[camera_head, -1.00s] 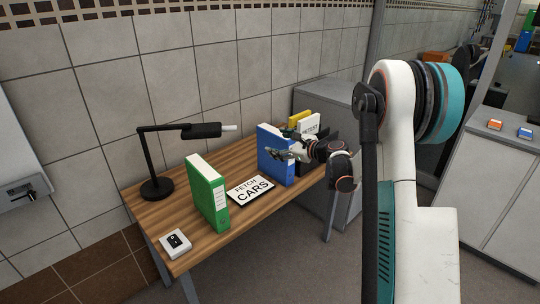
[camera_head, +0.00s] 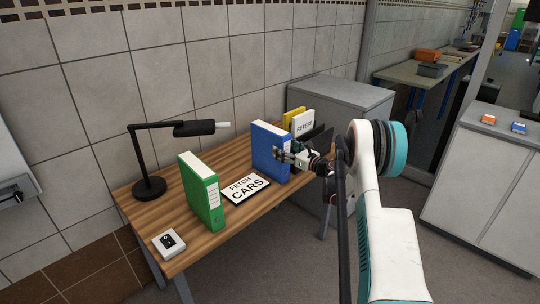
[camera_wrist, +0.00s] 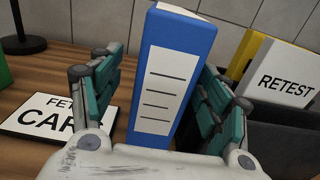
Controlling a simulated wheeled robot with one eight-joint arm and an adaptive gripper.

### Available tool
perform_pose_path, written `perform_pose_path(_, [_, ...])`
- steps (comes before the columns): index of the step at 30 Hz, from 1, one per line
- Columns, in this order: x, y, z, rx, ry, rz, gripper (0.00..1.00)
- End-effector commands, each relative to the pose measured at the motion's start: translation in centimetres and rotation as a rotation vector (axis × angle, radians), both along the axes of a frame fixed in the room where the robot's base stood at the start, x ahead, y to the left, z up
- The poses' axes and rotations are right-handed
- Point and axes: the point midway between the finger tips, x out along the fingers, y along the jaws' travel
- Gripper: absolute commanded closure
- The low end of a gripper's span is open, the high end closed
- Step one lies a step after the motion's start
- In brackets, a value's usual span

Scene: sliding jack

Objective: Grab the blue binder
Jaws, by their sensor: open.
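The blue binder (camera_head: 268,150) stands upright on the wooden desk, right of the "FETCH CARS" sign. In the wrist view the blue binder (camera_wrist: 172,75) shows its white lined label facing me. My gripper (camera_head: 285,156) is in front of the binder's spine. In the wrist view my gripper (camera_wrist: 160,88) is open, with one teal finger on each side of the binder. The binder's lower part is hidden behind my gripper's body. I cannot tell whether either finger touches it.
A green binder (camera_head: 201,192), the sign (camera_head: 246,188), a black lamp (camera_head: 150,187) and a white switch box (camera_head: 169,243) are on the desk (camera_head: 190,240). A yellow binder (camera_wrist: 250,52) and a "RETEST" card (camera_wrist: 285,80) stand close right of the blue binder, by a dark holder (camera_wrist: 280,130).

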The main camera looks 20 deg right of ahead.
Motion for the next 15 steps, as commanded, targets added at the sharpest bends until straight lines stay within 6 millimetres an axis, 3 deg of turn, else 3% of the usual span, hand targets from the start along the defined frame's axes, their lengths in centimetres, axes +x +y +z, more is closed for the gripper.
perform_pose_path(8, [2.0, 0.7, 0.0, -0.001, 0.0, 0.001, 0.3])
perform_pose_path(15, [5.3, 1.5, -0.1, -0.001, 0.0, 0.002, 0.3])
